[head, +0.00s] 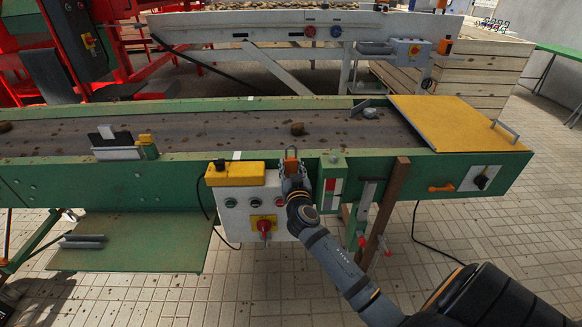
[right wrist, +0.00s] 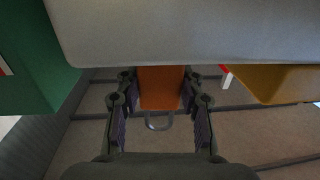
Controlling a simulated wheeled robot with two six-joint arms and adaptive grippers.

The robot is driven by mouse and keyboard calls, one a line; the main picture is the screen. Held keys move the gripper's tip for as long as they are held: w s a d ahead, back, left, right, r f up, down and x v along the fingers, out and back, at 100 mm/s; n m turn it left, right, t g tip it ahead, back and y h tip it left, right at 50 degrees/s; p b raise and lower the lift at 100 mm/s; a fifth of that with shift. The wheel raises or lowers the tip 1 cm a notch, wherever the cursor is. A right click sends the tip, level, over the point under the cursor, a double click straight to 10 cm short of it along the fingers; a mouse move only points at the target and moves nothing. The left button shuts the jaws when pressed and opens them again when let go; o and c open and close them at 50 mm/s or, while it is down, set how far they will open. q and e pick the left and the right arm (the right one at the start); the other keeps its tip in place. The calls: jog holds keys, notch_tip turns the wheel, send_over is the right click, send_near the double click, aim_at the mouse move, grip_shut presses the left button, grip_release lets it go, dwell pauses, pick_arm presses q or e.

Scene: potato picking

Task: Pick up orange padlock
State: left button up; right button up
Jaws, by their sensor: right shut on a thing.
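The orange padlock (head: 291,161) is at the front edge of the green conveyor, just right of the yellow-topped control box. My right gripper (head: 292,173) is around it, and the arm reaches up from the lower right. In the right wrist view the orange body (right wrist: 160,86) sits between the two fingers of the right gripper (right wrist: 159,98), which are shut on it. Its grey shackle (right wrist: 158,125) points toward the palm. I cannot tell whether the padlock touches the conveyor edge. My left gripper is not in view.
The control box (head: 240,215) with buttons and a red switch hangs close left of the gripper. The conveyor belt (head: 230,132) carries potatoes and a grey stone. A yellow plate (head: 455,125) covers its right end.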

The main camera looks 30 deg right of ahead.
notch_tip(320, 180, up, 18)
jog(key=p, duration=0.2)
